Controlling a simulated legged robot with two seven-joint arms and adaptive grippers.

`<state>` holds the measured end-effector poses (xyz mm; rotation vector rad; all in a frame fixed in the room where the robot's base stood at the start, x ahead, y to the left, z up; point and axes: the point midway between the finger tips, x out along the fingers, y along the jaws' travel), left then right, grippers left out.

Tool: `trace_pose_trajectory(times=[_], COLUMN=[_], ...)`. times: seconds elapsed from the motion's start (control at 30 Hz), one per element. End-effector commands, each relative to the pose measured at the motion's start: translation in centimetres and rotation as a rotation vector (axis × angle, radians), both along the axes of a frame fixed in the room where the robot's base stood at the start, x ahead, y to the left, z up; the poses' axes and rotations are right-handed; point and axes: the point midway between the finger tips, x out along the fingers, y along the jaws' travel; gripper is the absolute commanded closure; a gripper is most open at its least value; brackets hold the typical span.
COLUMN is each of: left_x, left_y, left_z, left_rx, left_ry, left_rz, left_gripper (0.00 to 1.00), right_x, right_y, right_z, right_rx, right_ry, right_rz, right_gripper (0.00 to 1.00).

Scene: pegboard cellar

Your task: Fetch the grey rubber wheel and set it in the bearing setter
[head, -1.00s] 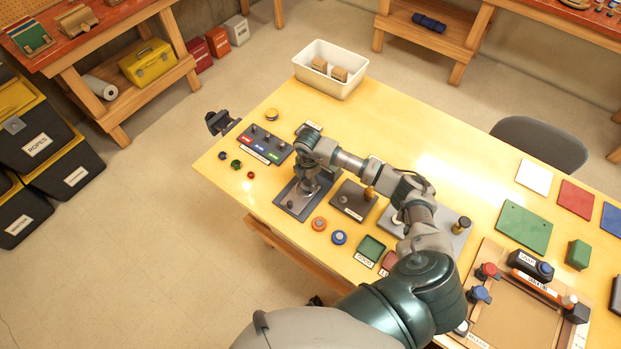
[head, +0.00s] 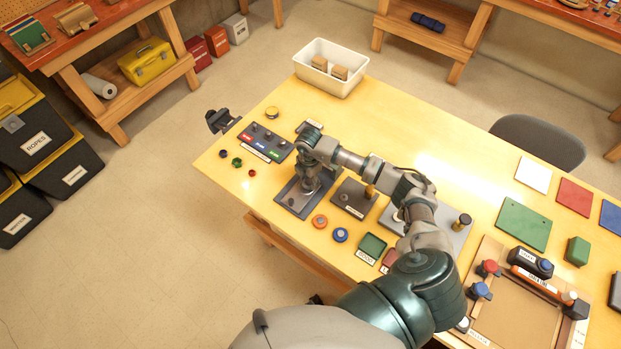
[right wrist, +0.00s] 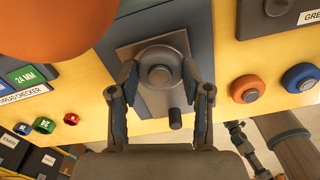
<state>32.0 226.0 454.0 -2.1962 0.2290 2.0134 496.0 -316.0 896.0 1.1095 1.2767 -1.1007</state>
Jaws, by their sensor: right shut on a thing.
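The grey rubber wheel (right wrist: 161,76) is a dark grey disc with a raised hub. It sits between the fingers of my right gripper (right wrist: 160,88), which is shut on it from both sides. In the head view my right gripper (head: 309,187) is low over a grey plate on a blue-grey base (head: 288,202), and the wheel is mostly hidden there. This plate appears to be the bearing setter; a short dark peg (right wrist: 175,118) stands on it. I cannot tell whether the wheel touches the plate. My left gripper is not in view.
An orange wheel (head: 319,222) and a blue wheel (head: 340,235) lie just right of the base. A grey fixture with a post (head: 355,198) stands close on the right. The checker board (head: 266,142) and small coloured nuts (head: 237,162) are on the left.

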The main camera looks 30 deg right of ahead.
Motion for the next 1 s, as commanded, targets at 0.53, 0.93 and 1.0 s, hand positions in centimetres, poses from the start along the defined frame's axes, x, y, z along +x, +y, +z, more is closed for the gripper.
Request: trace_pose_trajectory(times=[0.53,0.93,1.0], left_x=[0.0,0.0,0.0], left_y=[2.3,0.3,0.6], left_z=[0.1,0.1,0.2], left_rx=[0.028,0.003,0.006], left_ry=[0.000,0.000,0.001], left_rz=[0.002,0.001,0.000], left_gripper=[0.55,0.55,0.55], right_x=[0.0,0.0,0.0], right_y=[-0.9,-0.2,-0.1], right_z=[-0.4,-0.3,-0.3], right_rx=[0.008,0.002,0.002], right_ry=[0.000,0.000,0.000], right_rz=[-0.001,0.001,0.001], right_gripper=[0.85,0.85,0.85])
